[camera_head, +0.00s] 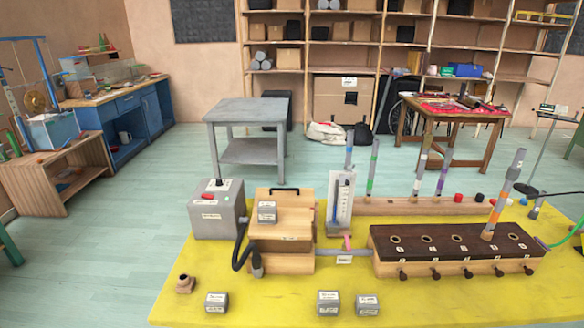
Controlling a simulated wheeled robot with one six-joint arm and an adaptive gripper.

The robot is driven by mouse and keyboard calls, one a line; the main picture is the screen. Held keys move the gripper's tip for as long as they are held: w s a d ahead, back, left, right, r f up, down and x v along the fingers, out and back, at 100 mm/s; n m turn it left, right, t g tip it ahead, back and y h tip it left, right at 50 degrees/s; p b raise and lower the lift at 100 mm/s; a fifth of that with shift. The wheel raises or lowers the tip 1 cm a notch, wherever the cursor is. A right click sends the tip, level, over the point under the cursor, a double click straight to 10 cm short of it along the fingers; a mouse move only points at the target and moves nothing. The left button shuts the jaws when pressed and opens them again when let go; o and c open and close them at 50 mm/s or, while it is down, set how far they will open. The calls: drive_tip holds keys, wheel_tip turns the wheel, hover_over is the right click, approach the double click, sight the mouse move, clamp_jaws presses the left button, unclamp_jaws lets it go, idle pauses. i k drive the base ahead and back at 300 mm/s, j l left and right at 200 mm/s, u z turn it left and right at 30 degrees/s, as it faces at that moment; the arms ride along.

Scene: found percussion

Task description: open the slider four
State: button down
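A wooden wind chest (455,250) with a dark brown top stands at the right of the yellow table. Its top has several round holes in a row. A tube (504,192) with grey and coloured bands stands upright, slightly tilted, at the right part of the top. Several small dark slider knobs stick out along the chest's front. Counted from the left, the fourth knob (499,271) is near the right end; whether it is slider four, and whether any slider is open, I cannot tell because labels are too small. My gripper is not in view.
A grey box (217,208) and a wooden bellows-like box (282,232) stand left of the chest. A duct (343,256) joins the wooden box to the chest. Small labelled blocks (328,303) lie along the front. The yellow table (430,303) is clear before the chest.

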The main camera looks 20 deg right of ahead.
sight(499, 274)
drive_tip(key=z, duration=1.35)
drive_tip(key=l+u, duration=0.1)
drive_tip(key=l, duration=0.2)
drive_tip(key=i, duration=0.2)
